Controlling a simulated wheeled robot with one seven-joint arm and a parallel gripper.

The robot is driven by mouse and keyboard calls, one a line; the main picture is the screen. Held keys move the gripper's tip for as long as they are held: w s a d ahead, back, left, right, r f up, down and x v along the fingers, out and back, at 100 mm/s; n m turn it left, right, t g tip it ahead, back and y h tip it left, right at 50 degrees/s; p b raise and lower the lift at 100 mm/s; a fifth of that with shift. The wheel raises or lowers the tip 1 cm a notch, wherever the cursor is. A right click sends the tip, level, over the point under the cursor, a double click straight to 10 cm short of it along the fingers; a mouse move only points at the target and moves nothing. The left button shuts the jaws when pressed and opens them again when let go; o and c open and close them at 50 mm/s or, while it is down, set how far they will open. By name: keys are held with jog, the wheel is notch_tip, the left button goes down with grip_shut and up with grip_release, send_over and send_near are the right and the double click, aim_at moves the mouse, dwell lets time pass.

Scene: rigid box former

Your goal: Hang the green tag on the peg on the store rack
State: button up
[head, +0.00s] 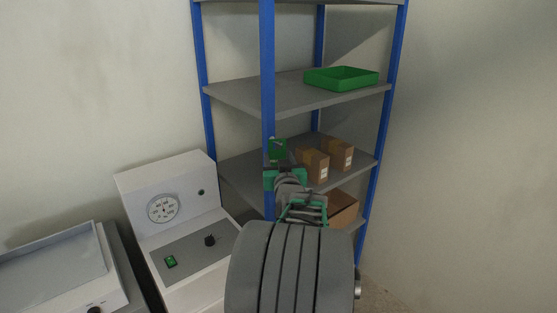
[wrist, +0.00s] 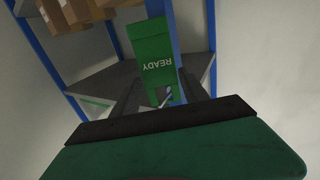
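The green tag (head: 278,152) is at the front blue post of the store rack, just beyond my gripper (head: 285,178). In the wrist view the tag (wrist: 154,48) shows the word READY upside down and has a hole near its lower end in the picture. A small pale peg (wrist: 167,101) shows at that hole and appears to pass through it. In the head view the peg (head: 277,142) is at the tag's upper part. My gripper's dark fingers (wrist: 160,92) stand apart on either side of the tag's holed end, with gaps visible.
The store rack (head: 268,60) has blue posts and grey shelves. A green tray (head: 341,78) sits on an upper shelf, and cardboard boxes (head: 314,165) stand on the shelf below. A white machine with a dial (head: 163,208) stands at the left. The wall side at right is clear.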

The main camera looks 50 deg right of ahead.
jog(key=o, duration=0.4)
jog(key=b+v, duration=0.2)
jog(key=v, duration=0.6)
jog(key=w+a+f+n+g+y, duration=0.1)
jog(key=w+a+f+n+y, duration=0.2)
jog(key=a, duration=0.5)
jog(key=w+a+f+n+g+y, duration=0.1)
jog(key=w+a+f+y, duration=0.25)
jog(key=a, duration=0.45)
jog(key=w+a+f+n+g+y, duration=0.1)
jog(key=w+a+f+y, duration=0.2)
jog(key=a+f, duration=0.3)
jog(key=s+a+f+n+g+y, duration=0.1)
jog(key=s+a+f+n+g, duration=0.1)
jog(key=s+a, duration=0.4)
jog(key=s+a+f+n+g+y, duration=0.1)
jog(key=s+a+f+g, duration=0.2)
jog(key=a, duration=1)
jog(key=s+g, duration=0.2)
jog(key=s, duration=0.2)
jog(key=shift+s+a+f+n+y, duration=0.15)
jog(key=shift+a+f+n+y, duration=0.2)
jog(key=shift+a+n, duration=0.05)
